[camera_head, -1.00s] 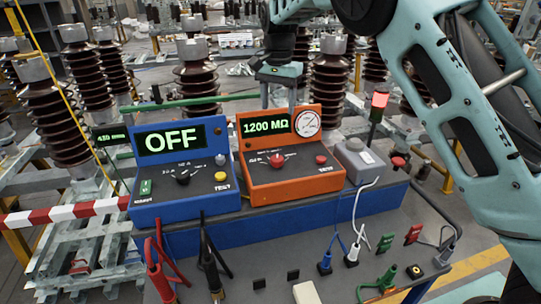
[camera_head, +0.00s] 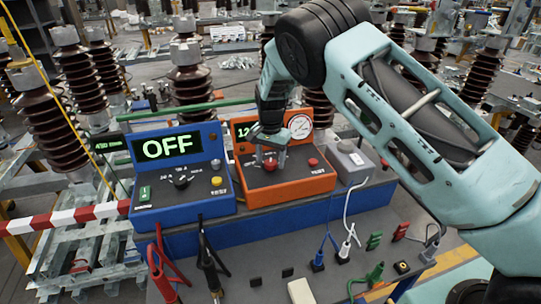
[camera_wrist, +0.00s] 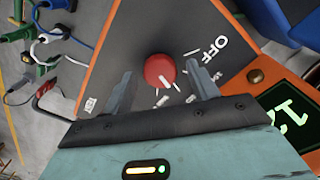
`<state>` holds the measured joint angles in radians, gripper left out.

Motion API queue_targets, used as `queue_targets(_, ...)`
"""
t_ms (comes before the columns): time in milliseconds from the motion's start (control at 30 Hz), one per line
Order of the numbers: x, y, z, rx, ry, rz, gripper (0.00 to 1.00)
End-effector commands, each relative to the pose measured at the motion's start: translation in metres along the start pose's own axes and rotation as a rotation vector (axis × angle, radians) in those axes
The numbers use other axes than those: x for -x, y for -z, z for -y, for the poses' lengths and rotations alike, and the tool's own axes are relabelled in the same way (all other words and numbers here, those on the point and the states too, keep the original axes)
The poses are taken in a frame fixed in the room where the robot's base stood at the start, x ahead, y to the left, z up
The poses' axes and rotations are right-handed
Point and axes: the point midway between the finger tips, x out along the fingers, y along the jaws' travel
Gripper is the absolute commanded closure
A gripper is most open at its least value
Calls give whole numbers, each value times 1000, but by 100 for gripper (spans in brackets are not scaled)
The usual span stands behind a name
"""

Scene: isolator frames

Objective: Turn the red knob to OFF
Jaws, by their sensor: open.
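The red knob (camera_head: 270,164) is on the sloped face of the orange tester (camera_head: 300,187). In the wrist view the knob (camera_wrist: 160,70) shows a white pointer line toward its lower right, and the word OFF (camera_wrist: 216,47) is printed to its upper right. The pointer is not at OFF. My gripper (camera_head: 269,153) is over the orange tester's panel. In the wrist view its two fingers (camera_wrist: 162,88) stand apart on either side of the knob, open, with gaps visible. Contact with the knob cannot be told. The orange tester's display is partly hidden by my arm.
A blue tester (camera_head: 182,205) whose screen reads OFF stands to the left. A grey box (camera_head: 350,162) with a white cable is to the right. Cables, plugs and clips lie on the grey bench (camera_head: 245,265) in front. Brown insulators stand behind.

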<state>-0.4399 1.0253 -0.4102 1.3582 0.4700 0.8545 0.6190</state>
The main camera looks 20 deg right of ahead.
Motion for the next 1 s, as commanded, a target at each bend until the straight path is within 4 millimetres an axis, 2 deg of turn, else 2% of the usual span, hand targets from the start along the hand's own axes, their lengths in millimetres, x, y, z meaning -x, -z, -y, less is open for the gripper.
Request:
queue_targets(367, -6, 0, 0, -1, 1, -1, 41)
queue_targets(500, -6, 0, 0, -1, 1, 0, 80)
queue_targets(533, -6, 0, 0, -1, 1, 0, 86)
queue_targets(833, -7, 0, 0, 20, 1, -1, 86)
queue_targets(1000, -8, 0, 0, 88, 2, -1, 86)
